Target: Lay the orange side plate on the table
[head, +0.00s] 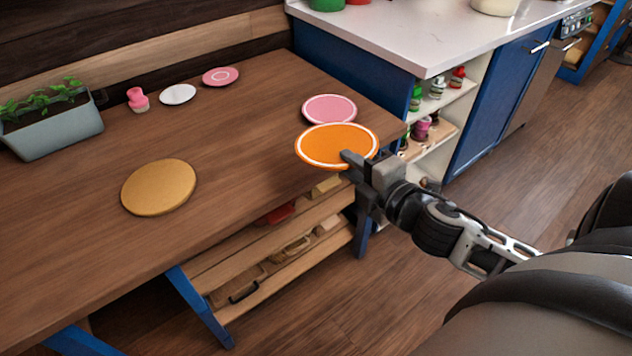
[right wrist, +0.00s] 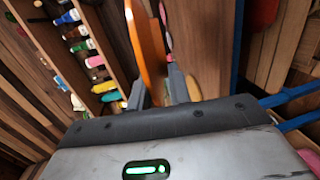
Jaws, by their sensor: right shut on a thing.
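The orange side plate (head: 336,145) has a white ring near its rim. My right gripper (head: 352,160) is shut on its near right edge and holds it at the right end of the wooden table (head: 240,130). The plate looks roughly level and overlaps the table's front edge in the head view; its exact height above the table is hard to tell. In the right wrist view the orange plate (right wrist: 147,45) shows edge-on between the fingers (right wrist: 155,88). My left gripper is not in view.
A pink plate (head: 329,109) lies just behind the orange one. A round tan mat (head: 158,187), a planter (head: 50,125), a white plate (head: 178,94), a pink plate with rings (head: 220,76) and a pink object (head: 138,100) are on the table. The table's middle is clear.

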